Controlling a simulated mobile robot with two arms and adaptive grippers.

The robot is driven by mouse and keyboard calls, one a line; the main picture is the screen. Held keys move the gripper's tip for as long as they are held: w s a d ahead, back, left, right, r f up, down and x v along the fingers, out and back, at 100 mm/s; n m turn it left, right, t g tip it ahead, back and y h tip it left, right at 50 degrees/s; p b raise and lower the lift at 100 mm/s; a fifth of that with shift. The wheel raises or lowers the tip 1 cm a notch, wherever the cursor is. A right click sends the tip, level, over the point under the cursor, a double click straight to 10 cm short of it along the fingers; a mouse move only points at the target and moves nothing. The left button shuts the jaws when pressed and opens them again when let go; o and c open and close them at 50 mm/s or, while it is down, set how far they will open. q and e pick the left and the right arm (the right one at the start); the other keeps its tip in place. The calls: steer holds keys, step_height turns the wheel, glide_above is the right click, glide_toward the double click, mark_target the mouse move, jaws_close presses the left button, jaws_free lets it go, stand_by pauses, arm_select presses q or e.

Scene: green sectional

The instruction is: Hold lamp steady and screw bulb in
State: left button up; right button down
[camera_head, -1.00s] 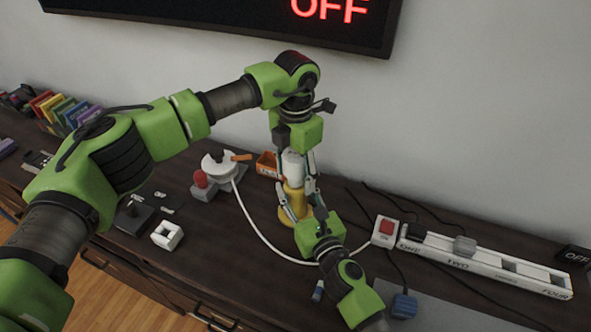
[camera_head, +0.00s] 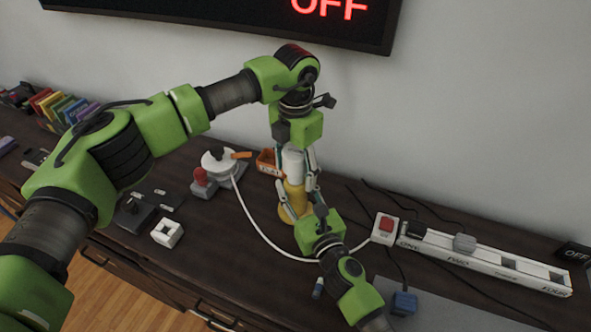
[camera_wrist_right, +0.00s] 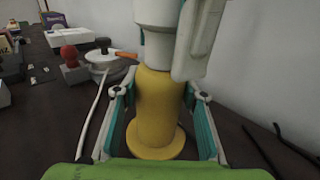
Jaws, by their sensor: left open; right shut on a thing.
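The yellow lamp (camera_head: 294,197) stands upright on the table, with its wide round base under it. The white bulb (camera_head: 292,163) is upright at the lamp's top; in the right wrist view the bulb (camera_wrist_right: 157,45) meets the yellow neck, and its thread is hidden. My left gripper (camera_head: 296,172) points down from above, open, with its fingers on either side of the bulb. One of its fingers shows beside the bulb in the right wrist view. My right gripper (camera_head: 301,205) comes from the front and is shut on the lamp's yellow body (camera_wrist_right: 160,100).
A white round device with an orange lever (camera_head: 221,163) and a red-knobbed block (camera_head: 201,182) stand to the left. An orange box (camera_head: 266,162) is behind the lamp. A white cable curves around the front to a red switch (camera_head: 387,227) and power strip (camera_head: 480,259). A wall is behind.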

arm_select(q)
step_height(320, 180, up, 12)
steer(key=shift+f, duration=0.25)
arm_select(e)
steer(key=c, duration=1.2)
jaws_free()
steer(key=v, duration=1.2)
steer(key=shift+f, duration=0.1)
